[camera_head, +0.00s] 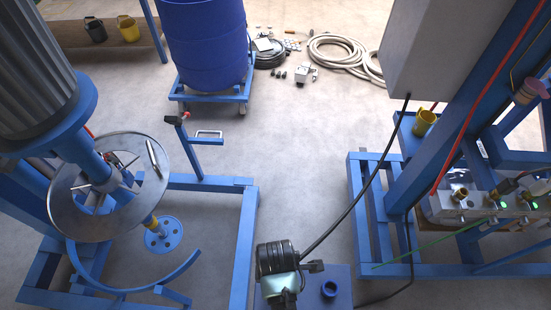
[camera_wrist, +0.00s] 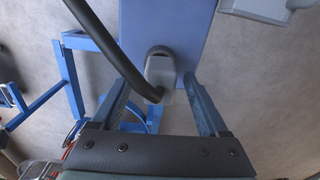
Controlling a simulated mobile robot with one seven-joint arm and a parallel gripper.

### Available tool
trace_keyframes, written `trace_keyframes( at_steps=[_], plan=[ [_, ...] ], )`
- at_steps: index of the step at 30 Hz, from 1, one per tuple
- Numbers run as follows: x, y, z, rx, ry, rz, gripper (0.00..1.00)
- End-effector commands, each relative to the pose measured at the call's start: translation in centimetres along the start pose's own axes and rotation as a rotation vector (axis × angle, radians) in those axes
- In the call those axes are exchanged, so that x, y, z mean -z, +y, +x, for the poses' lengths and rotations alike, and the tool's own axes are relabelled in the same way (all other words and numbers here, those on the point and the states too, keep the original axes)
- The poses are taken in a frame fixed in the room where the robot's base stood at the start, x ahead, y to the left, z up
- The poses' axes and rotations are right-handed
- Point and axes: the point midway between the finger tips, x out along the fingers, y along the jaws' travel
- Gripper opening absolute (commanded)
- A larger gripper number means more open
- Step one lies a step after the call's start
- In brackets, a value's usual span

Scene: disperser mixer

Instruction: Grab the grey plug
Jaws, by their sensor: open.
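The grey plug (camera_wrist: 160,74) shows in the middle of the wrist view, in front of a blue panel (camera_wrist: 164,27). A thick black cable (camera_wrist: 108,45) comes from the upper left and curves to the plug's near end. A dark round part (camera_wrist: 159,50) shows just beyond the plug. My gripper (camera_wrist: 155,84) is open. Its fingers reach forward on either side of the plug, with visible gaps left and right. I cannot tell how far the fingertips are from the plug in depth.
In the head view, a black cable (camera_head: 359,193) hangs from the grey cabinet (camera_head: 446,40) down to the bottom middle. A blue box with a round port (camera_head: 330,288) stands there. The mixer (camera_head: 109,187) is at left, a blue barrel (camera_head: 206,45) behind. The middle floor is clear.

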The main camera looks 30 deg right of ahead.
Motion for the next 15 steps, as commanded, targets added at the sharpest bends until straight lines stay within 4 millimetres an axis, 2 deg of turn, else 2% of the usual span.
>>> trace_keyframes(
  at_steps=[3, 15],
  plan=[
    [0.01, 0.02, -0.02, 0.0, 0.0, 0.0, 0.76],
    [0.01, 0.01, -0.05, 0.0, 0.0, 0.0, 0.04]
  ],
)
